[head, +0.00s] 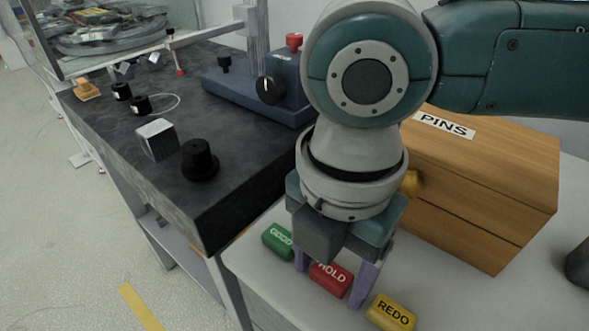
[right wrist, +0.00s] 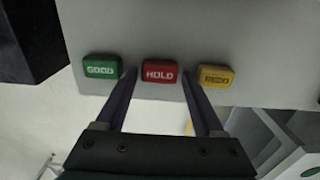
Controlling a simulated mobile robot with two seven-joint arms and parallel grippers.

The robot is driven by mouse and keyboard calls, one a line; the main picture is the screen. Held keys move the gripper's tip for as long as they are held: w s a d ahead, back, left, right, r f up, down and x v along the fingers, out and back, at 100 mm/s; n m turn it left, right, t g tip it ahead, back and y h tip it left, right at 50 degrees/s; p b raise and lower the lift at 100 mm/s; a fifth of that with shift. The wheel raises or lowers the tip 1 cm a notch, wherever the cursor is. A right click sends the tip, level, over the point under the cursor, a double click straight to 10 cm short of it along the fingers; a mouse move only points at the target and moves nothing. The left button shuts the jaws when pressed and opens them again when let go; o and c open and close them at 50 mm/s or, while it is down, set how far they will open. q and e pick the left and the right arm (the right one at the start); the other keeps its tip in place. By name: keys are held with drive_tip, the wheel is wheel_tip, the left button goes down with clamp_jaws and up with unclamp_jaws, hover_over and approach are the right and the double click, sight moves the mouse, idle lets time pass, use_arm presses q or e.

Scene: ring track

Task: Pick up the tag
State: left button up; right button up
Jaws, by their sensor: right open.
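Three block-shaped tags lie in a row on the light table: a green GOOD tag (head: 278,241), a red HOLD tag (head: 331,279) and a yellow REDO tag (head: 391,313). My right gripper (head: 332,285) points down at the red tag, its purple fingers on either side of it. In the right wrist view the red HOLD tag (right wrist: 160,71) sits ahead of and between the open fingertips (right wrist: 162,78), with the green tag (right wrist: 101,66) to the left and the yellow tag (right wrist: 215,76) to the right. Whether the fingers touch the red tag cannot be told. My left gripper is not in view.
A wooden drawer box (head: 480,185) labelled PINS stands behind the tags. A dark bench (head: 235,190) at left holds a metal cube (head: 157,139), black knobs (head: 199,160) and a blue-grey fixture (head: 262,95). The tags lie near the light table's front edge.

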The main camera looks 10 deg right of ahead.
drive_tip(key=c, duration=1.1)
